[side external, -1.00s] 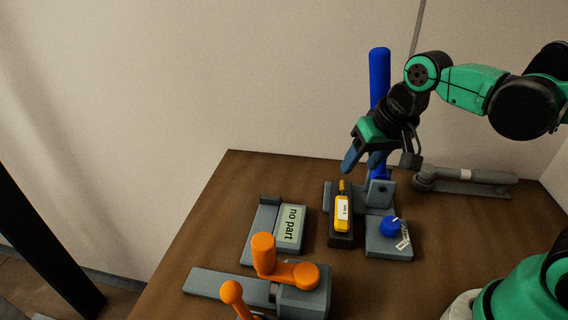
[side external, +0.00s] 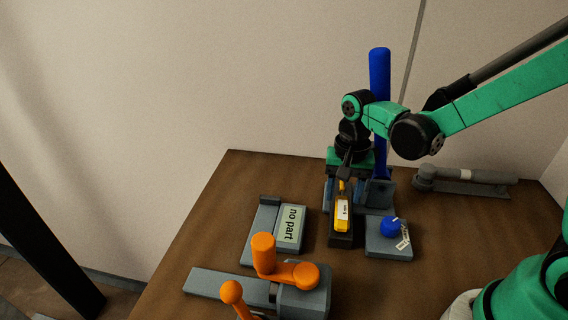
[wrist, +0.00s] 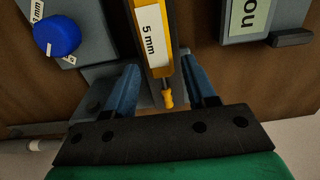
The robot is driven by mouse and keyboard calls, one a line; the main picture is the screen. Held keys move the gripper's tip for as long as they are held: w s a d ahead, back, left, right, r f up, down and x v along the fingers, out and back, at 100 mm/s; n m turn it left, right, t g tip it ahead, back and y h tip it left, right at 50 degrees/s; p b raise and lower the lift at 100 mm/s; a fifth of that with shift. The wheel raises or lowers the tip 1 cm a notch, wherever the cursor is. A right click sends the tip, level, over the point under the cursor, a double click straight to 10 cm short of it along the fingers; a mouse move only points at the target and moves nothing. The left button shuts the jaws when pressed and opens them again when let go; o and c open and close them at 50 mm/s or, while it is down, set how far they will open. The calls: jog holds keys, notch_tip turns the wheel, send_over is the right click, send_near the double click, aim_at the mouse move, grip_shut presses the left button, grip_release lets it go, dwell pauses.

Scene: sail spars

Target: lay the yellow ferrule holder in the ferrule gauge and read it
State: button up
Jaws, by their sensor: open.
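The yellow ferrule holder (side external: 343,215) lies on a dark block (side external: 341,240) near the middle of the table. Its white label reads "5 mm" in the wrist view (wrist: 151,42), and its narrow tip (wrist: 168,99) points toward my gripper's palm. My gripper (wrist: 164,80) is open, with one blue finger on each side of the holder's tip end and a gap on both sides. In the side view my gripper (side external: 345,190) points down just behind the holder. The ferrule gauge seems to be the grey block with a "no part" display (side external: 290,224), left of the holder; its bed looks empty.
A grey block with a blue knob (side external: 390,227) stands right of the holder. A blue post (side external: 380,90) rises behind my gripper. An orange-handled grey fixture (side external: 285,275) is in front. A grey pipe piece (side external: 465,180) lies at the back right.

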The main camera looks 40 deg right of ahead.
aim_at(342, 200)
jog(key=shift+f, duration=0.5)
jog(key=shift+c, duration=0.2)
grip_shut()
jog(key=shift+r, duration=2.6)
jog(key=w+a, duration=0.1)
jog(key=a, duration=0.1)
jog(key=w+a, duration=0.1)
jog(key=a, duration=0.2)
jog(key=w+a, duration=0.1)
jog(key=a, duration=0.1)
jog(key=shift+w+a+f, duration=0.15)
jog(key=shift+w+a, duration=0.15)
jog(key=shift+a, duration=0.1)
jog(key=a, duration=0.2)
jog(key=w+a, duration=0.1)
jog(key=a, duration=0.4)
jog(key=shift+w+f, duration=0.15)
jog(key=shift+f, duration=0.15)
